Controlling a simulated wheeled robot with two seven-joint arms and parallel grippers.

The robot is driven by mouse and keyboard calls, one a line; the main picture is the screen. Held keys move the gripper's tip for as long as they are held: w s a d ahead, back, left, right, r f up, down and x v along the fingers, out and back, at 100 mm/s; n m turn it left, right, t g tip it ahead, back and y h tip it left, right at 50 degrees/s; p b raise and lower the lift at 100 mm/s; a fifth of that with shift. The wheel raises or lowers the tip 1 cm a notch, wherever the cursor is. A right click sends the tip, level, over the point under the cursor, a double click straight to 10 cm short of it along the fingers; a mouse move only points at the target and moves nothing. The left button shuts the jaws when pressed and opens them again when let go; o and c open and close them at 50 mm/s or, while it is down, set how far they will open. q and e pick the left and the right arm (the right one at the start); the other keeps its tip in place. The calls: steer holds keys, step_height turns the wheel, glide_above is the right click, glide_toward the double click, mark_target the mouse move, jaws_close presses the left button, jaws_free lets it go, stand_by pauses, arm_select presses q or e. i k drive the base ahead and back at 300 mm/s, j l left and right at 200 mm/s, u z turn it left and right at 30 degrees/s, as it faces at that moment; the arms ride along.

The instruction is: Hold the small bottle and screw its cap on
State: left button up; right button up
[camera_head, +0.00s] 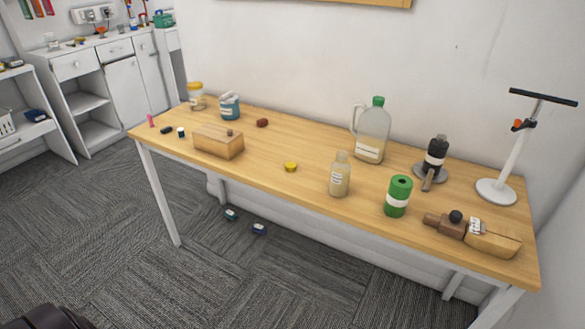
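A small translucent, yellowish bottle (340,178) with a white label stands upright near the front edge of the wooden table. Its neck is pale, and no separate coloured cap shows on it. A small round yellow cap-like piece (291,167) lies on the table to the left of the bottle, apart from it. Neither of my grippers is in view. A dark part at the bottom left corner may be mine.
Behind the bottle stands a large jug with a green cap (373,134). A green cylinder (398,196) stands to its right. A wooden block (218,142) lies left, a white stand (496,191) right. The table (262,166) is clear between block and yellow piece.

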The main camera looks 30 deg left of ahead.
mark_target(341, 169)
steer(key=i+j, duration=0.1)
steer(key=j, duration=0.4)
steer(key=i+j, duration=0.15)
steer(key=j, duration=0.35)
steer(key=i+j, duration=0.1)
steer(key=j, duration=0.4)
steer(key=i+j, duration=0.1)
steer(key=j, duration=0.4)
steer(key=i+j, duration=0.15)
steer(key=j, duration=0.35)
steer(key=i+j, duration=0.1)
steer(key=j, duration=0.4)
steer(key=z, duration=0.05)
